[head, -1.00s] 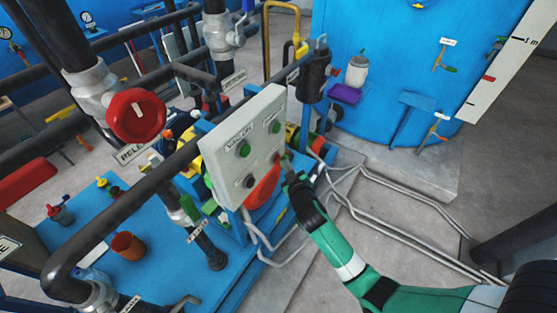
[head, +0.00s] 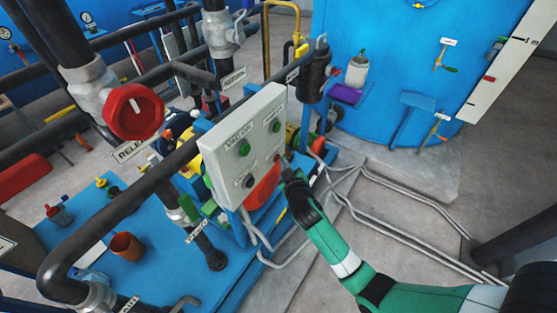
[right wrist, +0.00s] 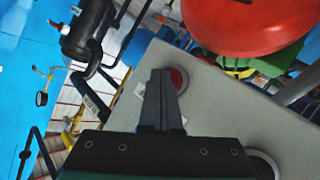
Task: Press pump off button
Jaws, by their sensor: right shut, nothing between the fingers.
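A pale grey control panel (head: 222,172) stands tilted in the middle of the head view. It has a green button at upper left (head: 244,150), a green button at upper right (head: 276,127) and a dark button at lower left (head: 249,181). A small red button (head: 277,158) is at lower right; in the right wrist view it (right wrist: 179,80) shows partly behind my fingertips. I cannot read which button is pump off. My right gripper (head: 284,161) is shut and empty, its tips (right wrist: 161,72) at the red button. I cannot tell whether they touch it. My left gripper is out of view.
A large red knob (head: 263,188) sticks out at the panel's lower edge. Black pipes and a red valve wheel (head: 133,111) are left of the panel. A blue tank (head: 385,70) stands behind. Grey conduits (head: 410,215) run along the floor at right.

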